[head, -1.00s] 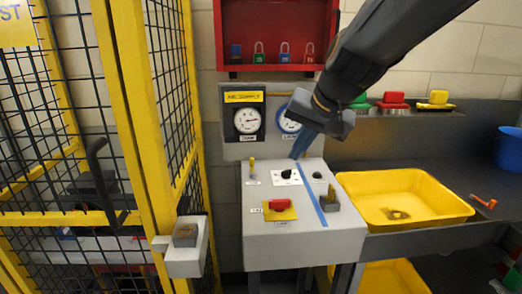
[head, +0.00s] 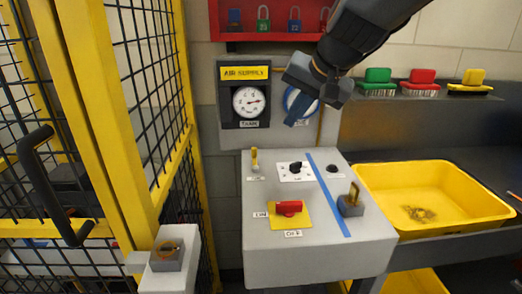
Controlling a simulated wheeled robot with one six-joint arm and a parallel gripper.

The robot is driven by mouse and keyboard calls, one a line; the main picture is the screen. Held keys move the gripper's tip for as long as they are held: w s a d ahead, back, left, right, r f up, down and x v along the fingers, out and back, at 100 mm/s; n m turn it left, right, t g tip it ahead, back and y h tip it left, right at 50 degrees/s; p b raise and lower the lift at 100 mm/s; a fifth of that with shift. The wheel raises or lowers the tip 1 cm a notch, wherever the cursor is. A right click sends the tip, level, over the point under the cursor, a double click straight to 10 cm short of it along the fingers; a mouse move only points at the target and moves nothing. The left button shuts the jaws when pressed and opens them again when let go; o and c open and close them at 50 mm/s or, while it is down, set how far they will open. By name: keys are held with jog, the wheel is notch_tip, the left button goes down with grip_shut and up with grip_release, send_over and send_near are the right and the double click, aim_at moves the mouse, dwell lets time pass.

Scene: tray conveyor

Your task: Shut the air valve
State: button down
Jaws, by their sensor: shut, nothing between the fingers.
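The air supply panel (head: 228,137) stands behind the grey console, with a yellow sign (head: 245,73) reading AIR SUPPLY. Its tank gauge (head: 249,102) is white with a black needle. A second, blue-rimmed gauge (head: 312,112) is partly hidden behind my gripper. My gripper (head: 289,122) is shut and empty, its blue fingers pointing down in front of the panel, above the console's back edge. A red handle (head: 289,208) lies sideways on a yellow plate on the console. A small yellow lever (head: 254,158) stands upright at the back left. I cannot tell which control is the air valve.
The console (head: 266,252) also carries a black knob (head: 296,167), a blue stripe and a padlock-like piece (head: 351,201). A yellow mesh cage door (head: 127,133) stands left. A yellow tray (head: 430,194) lies right. Brushes and a red padlock board (head: 268,37) are behind.

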jog(key=f+b, duration=0.1)
jog(key=w+f+b, duration=0.1)
jog(key=f, duration=0.1)
jog(key=f+b, duration=0.1)
jog(key=shift+w+f+b, duration=0.2)
jog(key=shift+w+b, duration=0.15)
jog(key=shift+b, duration=0.05)
send_near(255, 159)
jog(key=d, duration=0.1)
jog(key=w+d+f, duration=0.2)
jog(key=d, duration=0.1)
jog(key=shift+f, duration=0.25)
jog(key=a, duration=0.1)
jog(key=w+a, duration=0.1)
jog(key=a+p, duration=0.1)
jog(key=shift+w+f, duration=0.25)
jog(key=shift+w, duration=0.05)
jog(key=shift+w+a+f+p, duration=0.1)
jog(key=shift+w+a+p, duration=0.2)
jog(key=shift+a, duration=0.15)
